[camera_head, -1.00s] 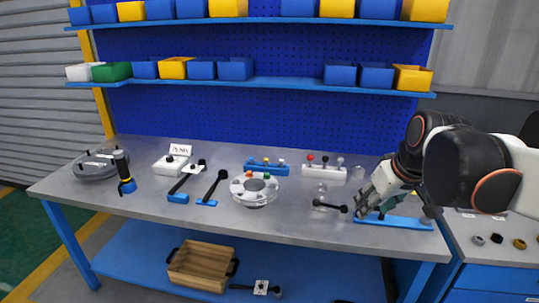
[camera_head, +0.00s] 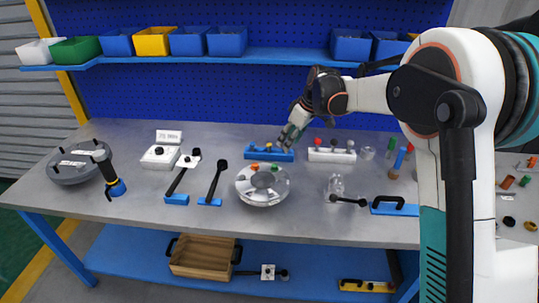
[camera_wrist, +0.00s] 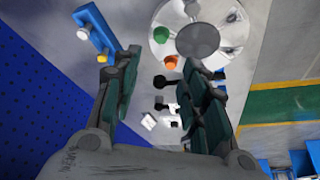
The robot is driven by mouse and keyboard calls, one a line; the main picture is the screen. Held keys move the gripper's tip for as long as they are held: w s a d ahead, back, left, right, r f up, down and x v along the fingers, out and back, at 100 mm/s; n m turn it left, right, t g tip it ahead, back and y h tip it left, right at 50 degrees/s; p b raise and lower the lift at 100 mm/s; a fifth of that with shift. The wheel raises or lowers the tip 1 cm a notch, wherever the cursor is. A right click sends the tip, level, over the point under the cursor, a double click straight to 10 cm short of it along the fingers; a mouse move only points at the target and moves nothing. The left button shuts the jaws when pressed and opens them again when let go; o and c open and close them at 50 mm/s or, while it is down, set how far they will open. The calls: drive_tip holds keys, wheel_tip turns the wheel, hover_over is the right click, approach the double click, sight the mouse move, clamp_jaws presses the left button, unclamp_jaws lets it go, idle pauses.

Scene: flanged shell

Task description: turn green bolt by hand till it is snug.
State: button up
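The flanged shell (camera_head: 262,187) is a round pale metal part on the bench, left of centre. The green bolt (camera_head: 275,168) stands on the shell's far rim, with an orange bolt (camera_head: 254,167) to its left. In the wrist view, the shell (camera_wrist: 232,38) is at the top, with the green bolt (camera_wrist: 162,34) on its left rim and the orange bolt (camera_wrist: 171,62) below. My gripper (camera_head: 285,143) is above the blue rack, behind and right of the shell. In the wrist view, my gripper's (camera_wrist: 163,60) fingers are apart with nothing held. How deeply the green bolt sits is unclear.
The blue rack (camera_head: 256,155) lies behind the shell, with a white rack (camera_head: 320,155) to its right. Black-handled tools (camera_head: 215,183) lie left of the shell. A clear part (camera_head: 335,187) and a blue holder (camera_head: 393,209) are on the right. Bench in front of the shell is clear.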

sight(274, 165)
drive_tip(key=b+x, duration=0.3)
drive_tip(key=x, duration=1)
drive_tip(key=shift+a+f+b, duration=0.15)
drive_tip(key=shift+f+b, duration=0.25)
clamp_jaws()
